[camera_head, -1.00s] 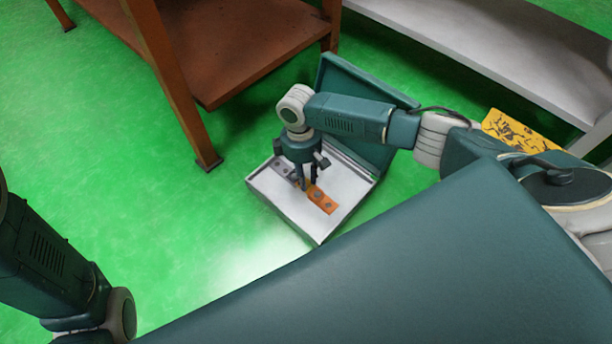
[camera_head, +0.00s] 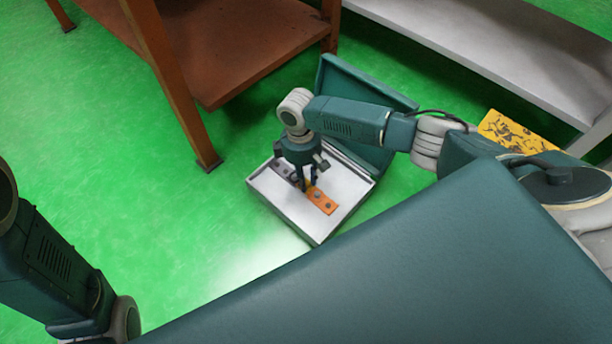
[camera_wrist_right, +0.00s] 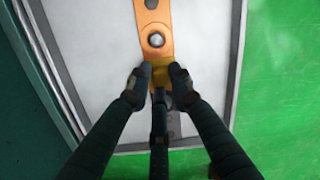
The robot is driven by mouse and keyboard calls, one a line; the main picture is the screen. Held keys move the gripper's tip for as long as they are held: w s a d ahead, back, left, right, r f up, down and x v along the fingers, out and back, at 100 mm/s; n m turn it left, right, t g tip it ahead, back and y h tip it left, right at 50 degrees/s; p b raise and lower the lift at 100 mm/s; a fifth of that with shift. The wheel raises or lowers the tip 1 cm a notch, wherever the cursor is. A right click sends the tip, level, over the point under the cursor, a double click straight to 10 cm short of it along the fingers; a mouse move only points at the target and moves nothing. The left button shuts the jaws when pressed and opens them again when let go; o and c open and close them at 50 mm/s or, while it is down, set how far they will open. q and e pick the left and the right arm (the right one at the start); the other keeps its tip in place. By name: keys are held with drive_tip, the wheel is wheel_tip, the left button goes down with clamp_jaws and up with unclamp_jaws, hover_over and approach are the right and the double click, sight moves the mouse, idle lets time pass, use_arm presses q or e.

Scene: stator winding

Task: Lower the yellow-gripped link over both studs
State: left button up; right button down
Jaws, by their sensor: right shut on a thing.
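My right gripper (camera_head: 309,187) points down over the shallow white box. In the right wrist view its fingers (camera_wrist_right: 158,80) are shut on the yellow grip (camera_wrist_right: 162,72) of the link. An orange copper-like strip (camera_wrist_right: 154,18) runs from the grip toward the top of that view; it also shows in the head view (camera_head: 322,202). A round silver stud head (camera_wrist_right: 156,40) shows within the strip. Whether the link lies flat on what is below it, I cannot tell. My left gripper is out of view.
The white box (camera_head: 275,205) has raised rims and an open teal lid (camera_head: 350,90) behind it. A brown table (camera_head: 230,60) and a pale bench (camera_head: 470,45) stand behind. Green floor is clear at left.

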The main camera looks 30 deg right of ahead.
drive_tip(key=shift+f, duration=0.3)
idle(0.4)
drive_tip(key=c, duration=1.5)
unclamp_jaws()
